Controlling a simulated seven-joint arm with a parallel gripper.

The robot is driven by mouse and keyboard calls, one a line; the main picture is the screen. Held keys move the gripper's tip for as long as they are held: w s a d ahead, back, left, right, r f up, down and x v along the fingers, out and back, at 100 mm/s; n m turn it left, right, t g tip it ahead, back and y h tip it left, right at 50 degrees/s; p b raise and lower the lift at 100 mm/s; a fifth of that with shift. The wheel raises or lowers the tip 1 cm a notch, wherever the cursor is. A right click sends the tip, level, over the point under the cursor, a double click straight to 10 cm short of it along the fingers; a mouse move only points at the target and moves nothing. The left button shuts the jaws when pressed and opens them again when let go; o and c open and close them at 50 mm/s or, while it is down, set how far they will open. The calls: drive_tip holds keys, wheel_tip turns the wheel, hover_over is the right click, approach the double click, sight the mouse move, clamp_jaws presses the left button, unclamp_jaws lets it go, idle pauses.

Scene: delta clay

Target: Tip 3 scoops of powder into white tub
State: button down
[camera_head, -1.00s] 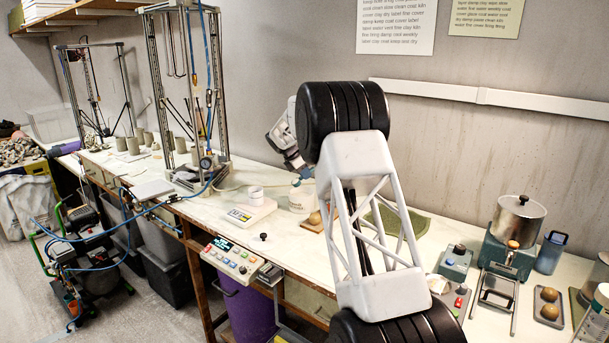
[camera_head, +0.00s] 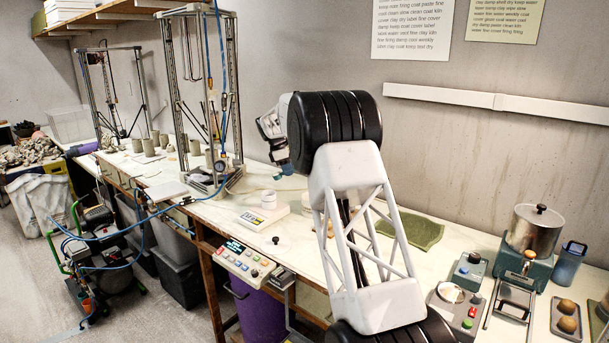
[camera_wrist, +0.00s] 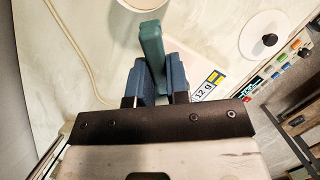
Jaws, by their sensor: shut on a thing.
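My gripper (camera_wrist: 156,78) is shut on the handle of a teal scoop (camera_wrist: 152,48), with blue fingers on both sides of it. The scoop's bowl and any powder in it cannot be made out. In the head view my gripper (camera_head: 284,160) hangs above the bench, above and a little right of the white tub (camera_head: 269,199). The tub stands on the scale (camera_head: 262,216). In the wrist view a round white rim (camera_wrist: 142,4) shows at the top edge, just beyond the scoop. The scale's display (camera_wrist: 208,86) is right of the fingers. A pale container (camera_head: 306,198) is mostly hidden behind my arm.
A white lid with a black knob (camera_wrist: 268,39) lies right of the scale. A control panel (camera_head: 245,263) is at the bench's front edge. A tall metal frame (camera_head: 236,100) stands to the left. A green mat (camera_head: 411,231) lies right of my arm.

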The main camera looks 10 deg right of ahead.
sight(279, 174)
drive_tip(key=shift+s+a+r+m+y, duration=0.15)
drive_tip(key=shift+a+r, duration=0.1)
drive_tip(key=shift+a, duration=0.35)
drive_tip(key=shift+s+a+r+m+y, duration=0.1)
drive_tip(key=shift+a+r+m, duration=0.1)
drive_tip(key=shift+a, duration=0.4)
drive_tip(key=shift+s+a+r+m+y, duration=0.15)
drive_tip(key=shift+a+r, duration=0.1)
drive_tip(key=shift+a, duration=0.35)
drive_tip(key=shift+w, duration=0.1)
drive_tip(key=shift+f, duration=0.15)
drive_tip(key=shift+f, duration=1.65)
drive_tip(key=h, duration=0.1)
drive_tip(key=n+h, duration=0.1)
drive_tip(key=shift+w+a+r+h, duration=0.2)
drive_tip(key=shift+a+r+h, duration=0.15)
drive_tip(key=shift+h, duration=0.05)
drive_tip(key=shift+w+a+r+n+h, duration=0.15)
drive_tip(key=shift+a+r+n+h, duration=0.1)
drive_tip(key=shift+r+n+h, duration=0.3)
drive_tip(key=shift+w+a+r+n+h, duration=0.15)
drive_tip(key=shift+a+r+n+h, duration=0.15)
drive_tip(key=shift+h, duration=0.45)
drive_tip(key=shift+t, duration=0.4)
